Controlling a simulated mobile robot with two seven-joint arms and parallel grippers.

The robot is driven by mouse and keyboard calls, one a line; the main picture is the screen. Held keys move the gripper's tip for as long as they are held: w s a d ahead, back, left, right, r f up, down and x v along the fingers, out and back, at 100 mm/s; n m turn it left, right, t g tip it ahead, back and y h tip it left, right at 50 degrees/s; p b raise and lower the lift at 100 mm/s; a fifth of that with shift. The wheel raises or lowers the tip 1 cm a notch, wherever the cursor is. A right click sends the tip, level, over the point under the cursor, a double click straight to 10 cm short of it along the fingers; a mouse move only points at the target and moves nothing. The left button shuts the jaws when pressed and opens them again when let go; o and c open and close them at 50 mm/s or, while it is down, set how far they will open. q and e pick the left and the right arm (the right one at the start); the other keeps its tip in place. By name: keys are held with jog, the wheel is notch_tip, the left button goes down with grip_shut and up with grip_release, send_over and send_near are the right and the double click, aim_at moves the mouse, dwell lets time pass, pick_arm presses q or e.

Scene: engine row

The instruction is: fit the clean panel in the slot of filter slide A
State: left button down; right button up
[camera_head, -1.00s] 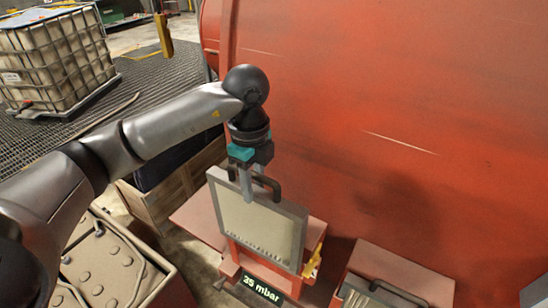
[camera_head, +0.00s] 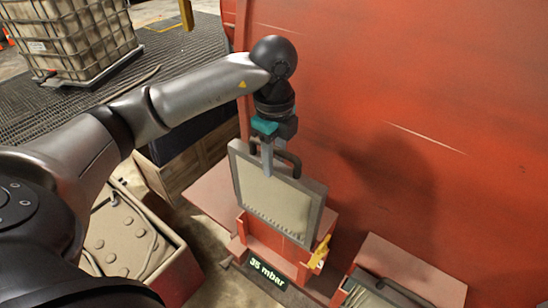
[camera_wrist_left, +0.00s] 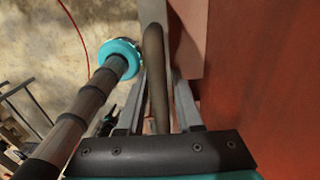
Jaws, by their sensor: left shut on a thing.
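The clean panel (camera_head: 275,205), a pale filter sheet in a grey frame, stands nearly upright, slightly tilted in the picture. My left gripper (camera_head: 268,170) is above its top edge and shut on its dark handle (camera_head: 292,160). In the left wrist view the handle (camera_wrist_left: 155,75) runs between the two fingers. The panel is at the red housing of the filter slide (camera_head: 262,249) with the "35 mbar" display. The panel hides the slot, so I cannot tell whether its lower edge is inside or above it. No letter is readable on the slide. My right gripper is not in view.
A second red housing (camera_head: 415,268) with a handled unit is at the lower right. A yellow part (camera_head: 320,252) sits beside the slide. A large red wall (camera_head: 430,90) rises close behind. An open bin (camera_head: 125,235) and a wooden crate (camera_head: 190,165) stand left.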

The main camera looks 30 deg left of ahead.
aim_at(274, 177)
pick_arm(q)
jog(key=shift+f+b, duration=1.95)
jog(key=shift+f, duration=0.75)
